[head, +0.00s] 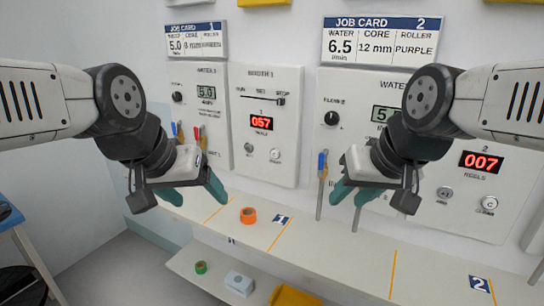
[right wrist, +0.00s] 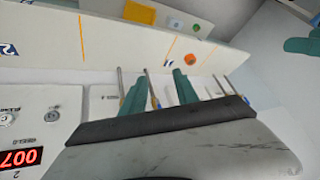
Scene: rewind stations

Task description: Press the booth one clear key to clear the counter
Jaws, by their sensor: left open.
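The booth one counter panel (head: 265,125) is on the wall, left of centre in the head view. Its red display (head: 261,122) seems to read 057. Below it are a grey plus-one key (head: 249,148) and, to its right, the pale round clear key (head: 275,155), uncovered. My left gripper (head: 193,192) is open and empty, to the left of and below this panel. My right gripper (head: 353,193) is to the right of and below it; its teal fingers are apart and empty in the right wrist view (right wrist: 158,92). Neither gripper touches a key.
Booth two's red display (head: 481,162) reads 007, with its own clear key (head: 489,204) below. An orange roll (head: 248,215) sits on the ledge (head: 340,250). A lower shelf holds a green roll (head: 201,267) and a white box (head: 239,283).

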